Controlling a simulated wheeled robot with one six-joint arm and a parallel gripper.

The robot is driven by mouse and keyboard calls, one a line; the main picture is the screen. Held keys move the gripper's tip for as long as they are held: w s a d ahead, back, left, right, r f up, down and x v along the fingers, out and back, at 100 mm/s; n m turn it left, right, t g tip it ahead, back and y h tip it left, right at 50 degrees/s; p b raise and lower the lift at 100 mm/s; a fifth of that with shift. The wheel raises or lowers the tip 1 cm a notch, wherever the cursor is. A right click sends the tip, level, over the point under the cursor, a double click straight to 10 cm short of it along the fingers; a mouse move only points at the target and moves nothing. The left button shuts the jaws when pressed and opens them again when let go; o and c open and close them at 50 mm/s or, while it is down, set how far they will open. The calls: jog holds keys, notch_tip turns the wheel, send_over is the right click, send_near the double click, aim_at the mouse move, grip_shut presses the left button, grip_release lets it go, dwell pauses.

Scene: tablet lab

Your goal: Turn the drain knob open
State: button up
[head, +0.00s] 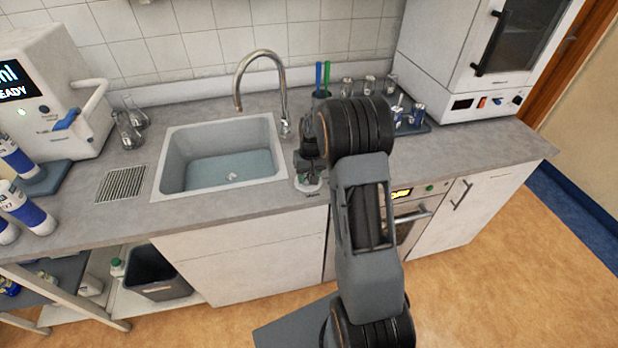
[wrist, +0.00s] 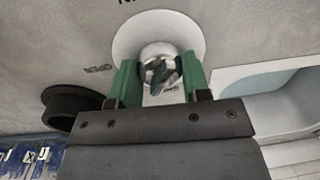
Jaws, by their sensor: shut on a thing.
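The drain knob (wrist: 160,62) shows in the wrist view as a shiny metal knob on a round white base plate (wrist: 128,42) set in the grey counter. My gripper (wrist: 159,82) has its two green fingers on either side of the knob and is shut on it. The word "OPEN" is printed on the counter to the left of the plate, and other lettering is partly cut off. In the head view my gripper (head: 308,180) is at the counter just right of the sink, and my arm hides part of it. The sink (head: 222,165) holds bluish water.
A curved faucet (head: 262,55) rises behind the sink. A dark cup with blue and green sticks (head: 322,80) and a tray of glassware stand behind my arm. A white machine (head: 50,90) and flasks (head: 128,125) stand left, and a metal grate (head: 122,183) lies beside the sink.

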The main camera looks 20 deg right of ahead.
jog(key=m+b, duration=0.1)
jog(key=m, duration=0.4)
jog(key=m+b, duration=0.1)
jog(key=m, duration=0.5)
jog(key=shift+t, duration=0.3)
jog(key=shift+m+h, duration=0.3)
jog(key=shift+m, duration=0.1)
jog(key=o, duration=0.9)
jog(key=shift+s, duration=0.1)
jog(key=r, duration=0.9)
jog(key=s+r+b, duration=0.1)
jog(key=r, duration=0.3)
jog(key=shift+d+r, duration=0.15)
jog(key=shift+r, duration=0.25)
